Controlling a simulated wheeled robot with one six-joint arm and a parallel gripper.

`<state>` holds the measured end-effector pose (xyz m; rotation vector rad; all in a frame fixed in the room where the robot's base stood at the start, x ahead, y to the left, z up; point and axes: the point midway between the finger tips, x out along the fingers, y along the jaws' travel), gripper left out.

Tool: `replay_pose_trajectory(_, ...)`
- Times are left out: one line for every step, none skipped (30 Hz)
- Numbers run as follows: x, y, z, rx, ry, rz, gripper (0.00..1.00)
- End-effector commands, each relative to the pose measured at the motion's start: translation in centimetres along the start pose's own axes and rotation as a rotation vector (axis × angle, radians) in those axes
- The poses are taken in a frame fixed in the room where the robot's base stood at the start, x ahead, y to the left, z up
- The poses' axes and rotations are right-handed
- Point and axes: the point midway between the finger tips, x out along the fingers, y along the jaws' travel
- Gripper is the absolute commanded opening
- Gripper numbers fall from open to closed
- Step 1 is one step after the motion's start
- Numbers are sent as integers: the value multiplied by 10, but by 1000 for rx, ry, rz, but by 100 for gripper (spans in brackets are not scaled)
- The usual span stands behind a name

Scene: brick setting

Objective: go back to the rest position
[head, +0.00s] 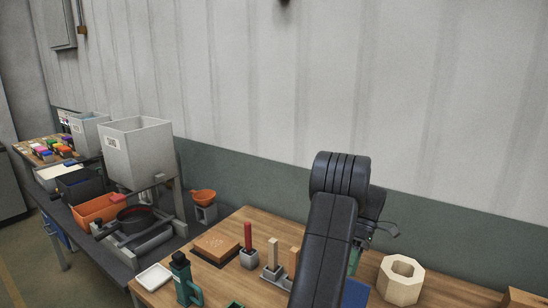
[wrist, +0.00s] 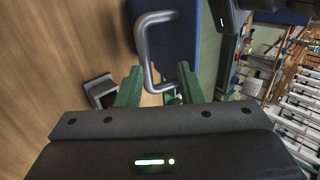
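My gripper (wrist: 158,85) shows in the wrist view with its two green fingers spread apart. A grey bent metal handle (wrist: 146,50) shows between and beyond the fingertips, and I see no finger closed on it. In the head view my arm stands raised over the wooden table (head: 152,297).
On the table are a white tray (head: 154,277), a teal bottle-like tool (head: 184,280), a brown block (head: 217,246), a red peg (head: 248,237) and a cream hexagonal ring (head: 401,279). An orange bin (head: 95,209) and grey hopper (head: 137,150) stand left. A wall rises behind.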

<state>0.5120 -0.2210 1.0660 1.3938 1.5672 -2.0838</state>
Motion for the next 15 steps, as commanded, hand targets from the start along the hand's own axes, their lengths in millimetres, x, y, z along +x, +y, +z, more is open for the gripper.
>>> replay_pose_trajectory(-7,-5,0,-1,1,5,34)
replay_pose_trajectory(-11,-10,0,0,1,4,34)
replay_pose_trajectory(-17,-15,0,0,1,5,34)
replay_pose_trajectory(-22,-19,0,0,1,4,34)
replay_pose_trajectory(-27,-24,0,0,1,4,34)
replay_pose_trajectory(-33,-29,0,0,1,3,34)
replay_pose_trajectory(-39,-34,0,1,0,1,34)
replay_pose_trajectory(-43,-38,0,1,0,-1,34)
replay_pose_trajectory(-47,-42,0,1,0,-1,34)
replay_pose_trajectory(-50,-44,0,1,0,-1,34)
replay_pose_trajectory(-53,-47,0,1,0,-1,34)
replay_pose_trajectory(-54,-48,0,1,0,-2,34)
replay_pose_trajectory(-42,-38,0,1,0,-4,34)
replay_pose_trajectory(-37,-34,0,1,0,-3,34)
replay_pose_trajectory(-33,-30,0,1,0,-3,34)
